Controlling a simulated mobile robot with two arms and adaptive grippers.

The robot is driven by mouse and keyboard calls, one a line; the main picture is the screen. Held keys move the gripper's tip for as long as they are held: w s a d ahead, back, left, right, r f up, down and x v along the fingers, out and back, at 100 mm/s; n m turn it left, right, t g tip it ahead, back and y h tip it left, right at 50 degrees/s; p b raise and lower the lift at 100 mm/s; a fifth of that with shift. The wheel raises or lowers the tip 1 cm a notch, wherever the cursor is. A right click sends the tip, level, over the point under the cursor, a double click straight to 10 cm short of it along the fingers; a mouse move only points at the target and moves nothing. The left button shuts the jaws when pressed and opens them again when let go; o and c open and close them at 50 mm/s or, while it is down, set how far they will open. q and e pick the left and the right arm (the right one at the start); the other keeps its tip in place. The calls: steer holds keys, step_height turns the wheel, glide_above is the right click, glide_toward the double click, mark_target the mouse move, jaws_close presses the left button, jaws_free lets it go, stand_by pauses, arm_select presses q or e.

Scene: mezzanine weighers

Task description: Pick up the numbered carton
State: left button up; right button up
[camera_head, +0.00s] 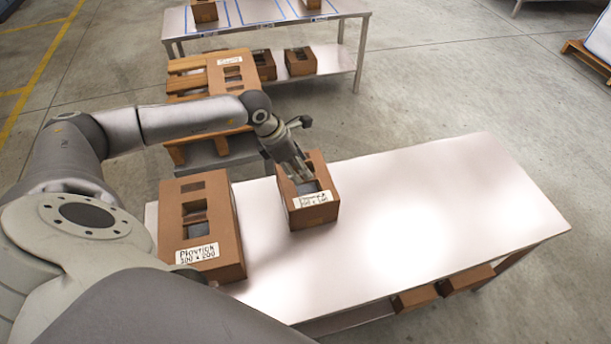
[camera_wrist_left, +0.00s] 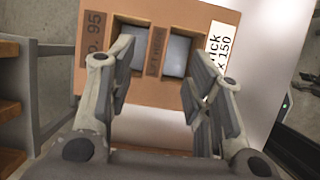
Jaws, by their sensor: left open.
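A small brown carton (camera_head: 315,212) with a white label stands on the white table, in the middle of the head view. In the left wrist view the carton (camera_wrist_left: 158,92) shows two openings with a grey inside, a central strip with lettering, and the marking "o. 95" on its left part. My left gripper (camera_head: 303,176) is over this carton, pointing down. In the wrist view its two fingers (camera_wrist_left: 165,95) are apart, one in front of each opening. Whether the fingertips touch the carton cannot be told. My right gripper is not in view.
A larger brown carton (camera_head: 226,236) with a white label stands left of the small one on the white table (camera_head: 430,215). The table is clear to the right. More cartons (camera_head: 400,304) sit on its lower shelf. Behind are a pallet stack (camera_head: 189,82) and a second table (camera_head: 350,8).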

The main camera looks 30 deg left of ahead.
mark_target(303, 178)
arm_select(q)
steer(key=shift+w+f, duration=0.1)
steer(key=shift+f, duration=0.3)
steer(key=b+x, duration=0.3)
steer(key=x, duration=0.1)
steer(key=shift+a+f, duration=0.1)
steer(key=shift+a, duration=0.1)
steer(key=shift+w+d+f, duration=0.1)
steer(key=shift+f, duration=0.2)
steer(key=shift+r, duration=0.1)
steer(key=shift+c, duration=1.4)
steer(key=c, duration=0.7)
jaws_close()
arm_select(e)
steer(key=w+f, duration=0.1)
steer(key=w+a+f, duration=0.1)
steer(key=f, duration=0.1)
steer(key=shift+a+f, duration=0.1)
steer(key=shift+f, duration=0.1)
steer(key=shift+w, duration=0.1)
